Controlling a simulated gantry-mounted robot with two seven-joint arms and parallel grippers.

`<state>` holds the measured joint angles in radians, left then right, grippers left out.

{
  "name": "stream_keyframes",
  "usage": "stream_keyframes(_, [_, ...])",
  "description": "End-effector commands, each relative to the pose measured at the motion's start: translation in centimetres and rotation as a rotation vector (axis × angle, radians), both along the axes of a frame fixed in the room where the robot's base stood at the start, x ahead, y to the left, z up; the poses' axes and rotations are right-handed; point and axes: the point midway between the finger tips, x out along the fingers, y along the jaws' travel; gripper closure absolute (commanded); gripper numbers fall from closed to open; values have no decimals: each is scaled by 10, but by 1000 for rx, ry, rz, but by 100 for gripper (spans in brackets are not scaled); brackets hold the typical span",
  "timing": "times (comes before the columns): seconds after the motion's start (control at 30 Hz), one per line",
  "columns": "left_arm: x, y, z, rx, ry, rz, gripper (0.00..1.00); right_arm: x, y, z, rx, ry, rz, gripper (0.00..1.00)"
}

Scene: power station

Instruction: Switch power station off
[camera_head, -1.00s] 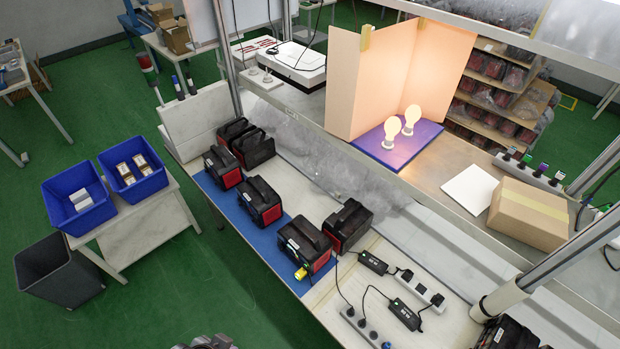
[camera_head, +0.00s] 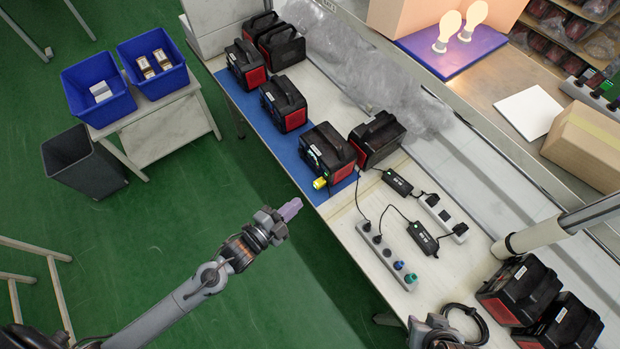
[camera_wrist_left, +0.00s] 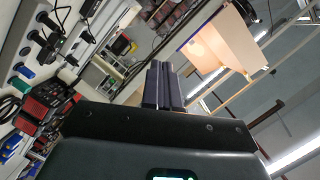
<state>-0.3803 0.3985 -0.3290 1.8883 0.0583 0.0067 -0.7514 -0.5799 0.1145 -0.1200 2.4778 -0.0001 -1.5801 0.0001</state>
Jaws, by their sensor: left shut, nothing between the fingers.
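Several black-and-red power stations stand along the bench. One (camera_head: 327,152) at the front of the blue mat has a yellow plug (camera_head: 320,183) at its near side. Another power station (camera_head: 377,138) stands right behind it, to the right. Two light bulbs (camera_head: 457,26) glow on a blue board. My left gripper (camera_head: 290,209) is shut and empty, off the bench's front edge, below and left of the yellow plug and apart from it. Its closed fingers (camera_wrist_left: 163,85) show in the left wrist view. A grey part of what seems my right arm (camera_head: 440,333) is cut off at the bottom.
A power strip (camera_head: 385,255) with blue and green plugs, black adapters (camera_head: 422,238) and loose cables lie on the bench's right half. More power stations (camera_head: 520,290) sit at lower right. Blue bins (camera_head: 97,91) and a dark bin (camera_head: 82,165) stand left. Green floor before the bench is free.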

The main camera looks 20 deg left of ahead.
Motion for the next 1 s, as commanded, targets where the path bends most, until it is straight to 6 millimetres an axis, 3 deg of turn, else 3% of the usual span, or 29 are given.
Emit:
stream_keyframes(0.03, [6,4,-33,40,-52,-33,100,0,0,-30,0,0,0,70])
stream_keyframes(0.1, [11,9,-55,84,-119,-74,100,0,0,-50,0,0,0,70])
stream_keyframes(0.37, [35,44,-133,232,-287,-186,100,0,-1,-121,-4,-2,3,70])
stream_keyframes(0.6, [66,88,-193,362,-320,-229,100,0,-2,-182,-9,-1,6,70])
stream_keyframes(0.73, [82,104,-207,411,-338,-236,100,0,-2,-206,-9,-1,6,70])
stream_keyframes(1.0, [104,116,-206,453,-388,-238,100,0,-2,-233,-7,-1,5,70])
